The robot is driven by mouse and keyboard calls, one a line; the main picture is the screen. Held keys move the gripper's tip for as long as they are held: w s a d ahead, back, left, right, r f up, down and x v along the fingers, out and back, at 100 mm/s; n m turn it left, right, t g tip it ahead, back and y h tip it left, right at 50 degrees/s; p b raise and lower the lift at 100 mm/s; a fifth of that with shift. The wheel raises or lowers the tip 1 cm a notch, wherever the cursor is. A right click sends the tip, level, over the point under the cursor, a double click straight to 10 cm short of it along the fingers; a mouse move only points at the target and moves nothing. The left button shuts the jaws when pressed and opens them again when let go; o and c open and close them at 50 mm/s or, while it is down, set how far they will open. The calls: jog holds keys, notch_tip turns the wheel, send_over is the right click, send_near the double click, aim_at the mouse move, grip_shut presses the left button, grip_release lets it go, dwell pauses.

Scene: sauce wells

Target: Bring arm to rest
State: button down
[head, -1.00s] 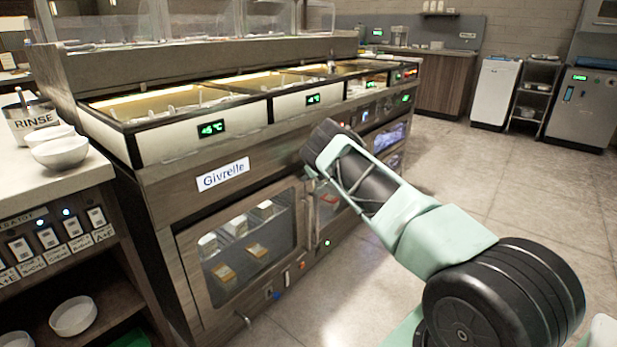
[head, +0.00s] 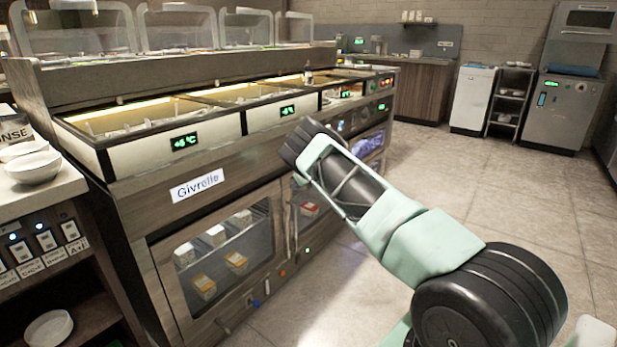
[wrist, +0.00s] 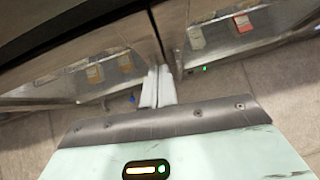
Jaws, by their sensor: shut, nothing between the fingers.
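My gripper (wrist: 158,88) shows in the wrist view with its two pale fingers together and nothing between them. Beyond the fingers are the counter's lower glass doors and the floor. In the head view my arm reaches from the lower right toward the middle, in front of the sauce-well counter (head: 150,168). The fingers themselves are hidden in the head view behind the end of the arm.
The counter has lit wells (head: 130,112) on top and a glass door (head: 228,255) below. A side counter with white bowls (head: 32,168) stands at the left. Tiled floor (head: 480,190) is open on the right. A grey machine (head: 562,110) stands far right.

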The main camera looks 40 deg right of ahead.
jog(key=p+v, duration=0.1)
jog(key=v, duration=0.5)
jog(key=shift+s+d, duration=0.2)
jog(key=shift+d, duration=0.05)
jog(key=shift+r, duration=0.15)
